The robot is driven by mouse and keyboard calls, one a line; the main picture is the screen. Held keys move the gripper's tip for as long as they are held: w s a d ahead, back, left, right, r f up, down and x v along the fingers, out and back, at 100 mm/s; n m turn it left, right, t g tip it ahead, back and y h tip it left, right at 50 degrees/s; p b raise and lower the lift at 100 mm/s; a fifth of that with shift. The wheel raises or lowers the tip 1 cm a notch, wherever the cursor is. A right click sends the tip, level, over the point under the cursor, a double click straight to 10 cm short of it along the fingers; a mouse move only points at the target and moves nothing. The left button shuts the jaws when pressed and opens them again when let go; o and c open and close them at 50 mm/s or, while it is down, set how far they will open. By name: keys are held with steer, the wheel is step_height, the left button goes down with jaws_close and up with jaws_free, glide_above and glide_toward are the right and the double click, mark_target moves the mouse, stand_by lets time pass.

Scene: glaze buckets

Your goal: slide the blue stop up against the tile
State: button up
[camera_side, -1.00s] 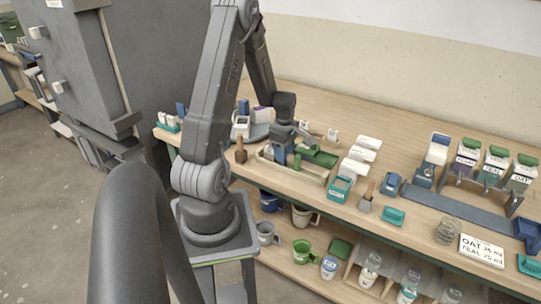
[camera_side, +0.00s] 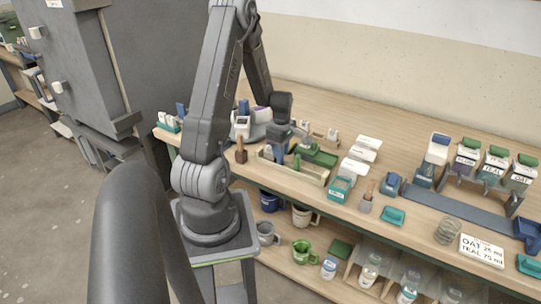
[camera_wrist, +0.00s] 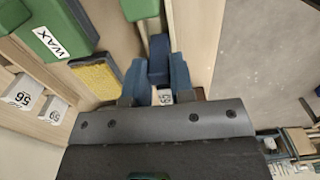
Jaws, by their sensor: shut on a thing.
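My gripper (camera_side: 276,156) is low over the left end of a pale wooden trough (camera_side: 306,178) in the side view. In the wrist view my gripper (camera_wrist: 159,78) is shut on the dark blue stop (camera_wrist: 158,50), which sits between its two blue fingers inside the trough. In the side view the fingers mostly hide the stop.
A green block marked WAX (camera_wrist: 62,32) and a yellow sponge (camera_wrist: 97,76) lie beside the trough. A brown-handled tool (camera_side: 241,152) stands to the left. The bench's front edge is close to the trough.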

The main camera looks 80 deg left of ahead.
steer(key=shift+s+a, duration=1.15)
steer(key=shift+s, duration=0.05)
steer(key=o, duration=0.8)
steer(key=shift+r, duration=0.15)
steer(key=shift+r, duration=3.4)
steer(key=shift+w, duration=0.1)
